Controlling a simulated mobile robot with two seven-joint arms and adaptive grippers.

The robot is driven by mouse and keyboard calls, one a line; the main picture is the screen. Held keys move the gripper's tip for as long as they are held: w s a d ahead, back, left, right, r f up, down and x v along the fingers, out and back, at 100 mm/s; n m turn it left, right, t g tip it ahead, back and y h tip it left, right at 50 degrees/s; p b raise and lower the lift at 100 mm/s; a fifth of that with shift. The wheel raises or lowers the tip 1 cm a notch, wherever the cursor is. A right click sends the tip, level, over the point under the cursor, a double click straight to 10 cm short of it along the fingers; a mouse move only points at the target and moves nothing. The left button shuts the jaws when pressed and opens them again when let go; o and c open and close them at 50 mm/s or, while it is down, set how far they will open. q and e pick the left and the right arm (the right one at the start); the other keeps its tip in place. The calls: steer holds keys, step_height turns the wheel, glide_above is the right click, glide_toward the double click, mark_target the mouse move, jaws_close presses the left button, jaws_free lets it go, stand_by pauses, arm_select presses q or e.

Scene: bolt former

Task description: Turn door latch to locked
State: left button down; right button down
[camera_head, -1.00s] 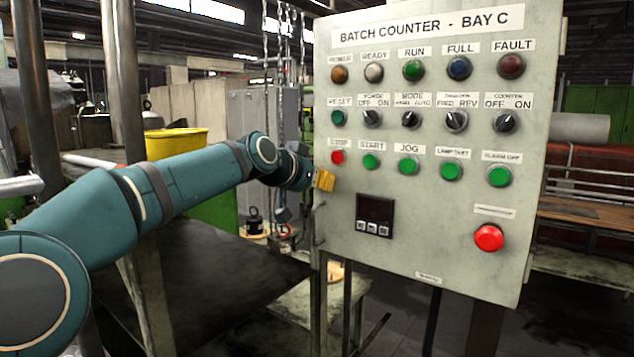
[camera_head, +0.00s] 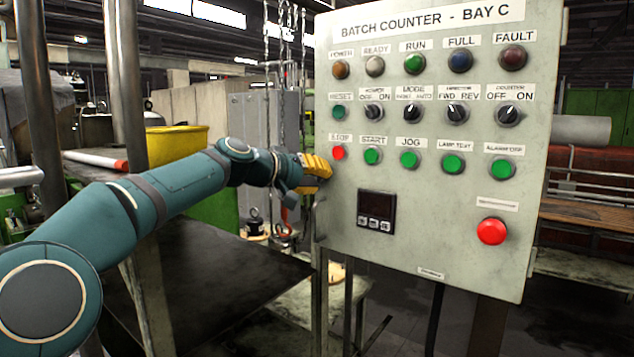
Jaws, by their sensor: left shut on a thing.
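The grey control cabinet (camera_head: 450,225), labelled "BATCH COUNTER - BAY C", stands upright at the right with its door facing me. My left gripper (camera_head: 321,170) has yellow fingers and is at the cabinet's left edge, beside the red STOP button. It is shut on the door latch, which the fingers and wrist hide, so its angle cannot be read. A thin door handle (camera_head: 319,222) shows on the same edge just below the gripper. My right gripper is not in view.
The door face carries lamps, selector knobs, green buttons, a small display (camera_head: 376,211) and a red mushroom button (camera_head: 491,231). A dark table (camera_head: 215,285) lies below my left arm. A yellow bin (camera_head: 178,143) stands behind it. Posts rise at the left.

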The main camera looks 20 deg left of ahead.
arm_select(q)
steer(key=n+h+b, duration=0.2)
steer(key=n, duration=0.2)
steer(key=shift+a+f, duration=0.1)
steer(key=shift+n+t+h+b, duration=0.5)
steer(key=shift+n+t+b, duration=0.15)
steer(key=shift+n, duration=0.75)
steer(key=c, duration=0.8)
jaws_free()
steer(key=shift+w, duration=0.1)
steer(key=shift+o, duration=0.2)
steer(key=shift+f, duration=0.1)
